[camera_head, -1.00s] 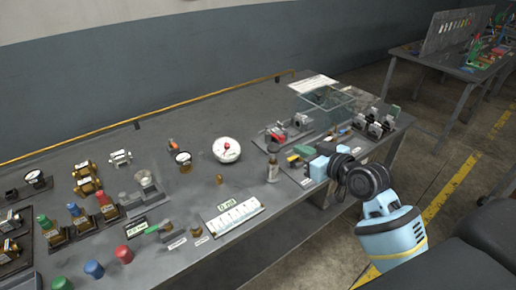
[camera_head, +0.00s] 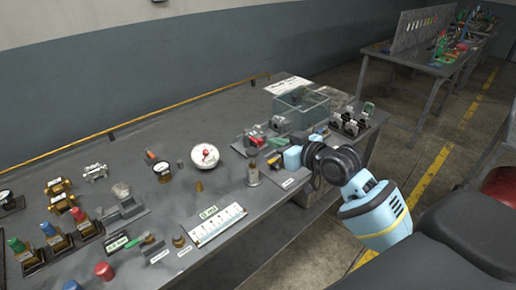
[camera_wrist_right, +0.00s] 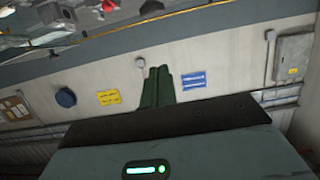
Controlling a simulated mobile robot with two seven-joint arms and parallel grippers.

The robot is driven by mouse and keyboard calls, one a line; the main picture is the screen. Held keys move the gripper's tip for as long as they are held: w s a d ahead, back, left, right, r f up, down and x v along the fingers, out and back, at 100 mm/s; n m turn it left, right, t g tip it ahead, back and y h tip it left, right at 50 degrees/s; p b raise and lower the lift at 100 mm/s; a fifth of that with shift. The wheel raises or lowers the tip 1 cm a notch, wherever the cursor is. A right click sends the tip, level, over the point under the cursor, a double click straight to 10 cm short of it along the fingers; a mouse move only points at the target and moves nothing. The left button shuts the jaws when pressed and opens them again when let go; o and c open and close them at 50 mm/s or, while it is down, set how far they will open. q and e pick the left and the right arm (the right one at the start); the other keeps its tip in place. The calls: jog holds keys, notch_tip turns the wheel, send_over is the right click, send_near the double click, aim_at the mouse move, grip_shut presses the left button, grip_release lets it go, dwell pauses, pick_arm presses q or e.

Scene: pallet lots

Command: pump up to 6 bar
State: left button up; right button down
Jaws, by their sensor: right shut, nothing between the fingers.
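A round white gauge (camera_head: 204,156) with a red centre lies on the grey bench; its reading is too small to tell. My right arm reaches in from the right to the bench's right end. In the right wrist view, my right gripper (camera_wrist_right: 158,72) has its dark green fingers together, with nothing between them. My left gripper is not in view.
A white scale plate (camera_head: 217,224) lies near the front edge. A clear box (camera_head: 302,104) and several black-and-white parts (camera_head: 347,124) stand at the right end. Brass fittings (camera_head: 60,194) and coloured-top valves crowd the left. The back strip of the bench is clear.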

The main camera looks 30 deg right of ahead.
send_over(252, 153)
jog(key=s+d, duration=0.1)
jog(key=f, duration=0.2)
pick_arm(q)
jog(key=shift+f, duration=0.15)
pick_arm(e)
jog(key=shift+d+f, duration=0.15)
jog(key=shift+f, duration=1.85)
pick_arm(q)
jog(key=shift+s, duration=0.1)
pick_arm(e)
jog(key=shift+s, duration=0.1)
